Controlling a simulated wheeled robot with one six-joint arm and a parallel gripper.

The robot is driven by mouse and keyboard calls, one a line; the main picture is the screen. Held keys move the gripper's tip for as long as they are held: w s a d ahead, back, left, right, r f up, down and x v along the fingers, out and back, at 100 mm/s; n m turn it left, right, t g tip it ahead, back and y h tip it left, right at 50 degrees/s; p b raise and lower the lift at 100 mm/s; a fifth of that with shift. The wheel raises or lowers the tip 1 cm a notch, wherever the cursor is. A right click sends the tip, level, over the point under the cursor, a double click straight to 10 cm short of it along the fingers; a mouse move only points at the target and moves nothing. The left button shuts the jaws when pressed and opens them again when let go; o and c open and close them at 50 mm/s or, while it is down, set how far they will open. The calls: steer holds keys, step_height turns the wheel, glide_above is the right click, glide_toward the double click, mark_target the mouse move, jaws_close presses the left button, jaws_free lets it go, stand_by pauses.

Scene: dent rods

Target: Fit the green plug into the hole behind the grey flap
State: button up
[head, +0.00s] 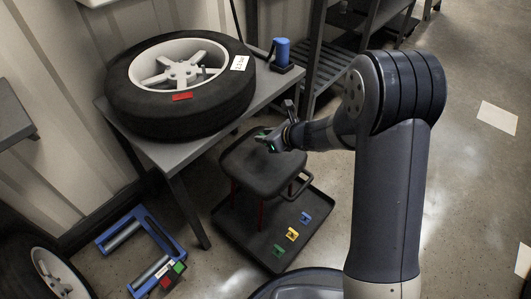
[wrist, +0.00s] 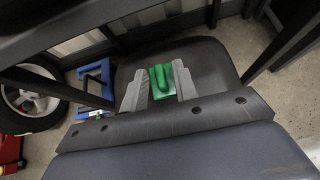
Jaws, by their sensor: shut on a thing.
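My gripper (head: 273,139) is over the dark seat of a stool, at the end of my arm. In the wrist view its two grey fingers (wrist: 158,90) are shut on the green plug (wrist: 163,78). A little of the green plug (head: 272,148) also shows at the gripper in the head view. The plug is above the seat; I cannot tell how close to it. I cannot make out the grey flap or the hole behind it in either view.
The stool (head: 262,172) stands on a black tray (head: 235,225) holding blue, yellow and green blocks. A grey table (head: 185,152) beside it bears a wheel (head: 180,115) and a blue cylinder (head: 282,50). A blue frame (head: 165,236) lies on the floor. Floor at right is mostly clear.

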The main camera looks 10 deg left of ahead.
mark_target(266, 156)
steer(key=shift+f+b, duration=1.2)
steer(key=shift+f, duration=1.6)
steer(key=shift+f+b, duration=0.2)
steer(key=shift+b, duration=0.1)
steer(key=o, duration=0.9)
steer(key=shift+r, duration=0.1)
steer(key=shift+o, duration=0.2)
steer(key=shift+r, duration=0.1)
steer(key=shift+d+r+p, duration=0.2)
steer(key=shift+r+p, duration=0.1)
steer(key=shift+p, duration=0.2)
steer(key=p+v, duration=0.3)
steer(key=v, duration=0.8)
steer(key=shift+s, duration=0.2)
steer(key=shift+d, duration=0.1)
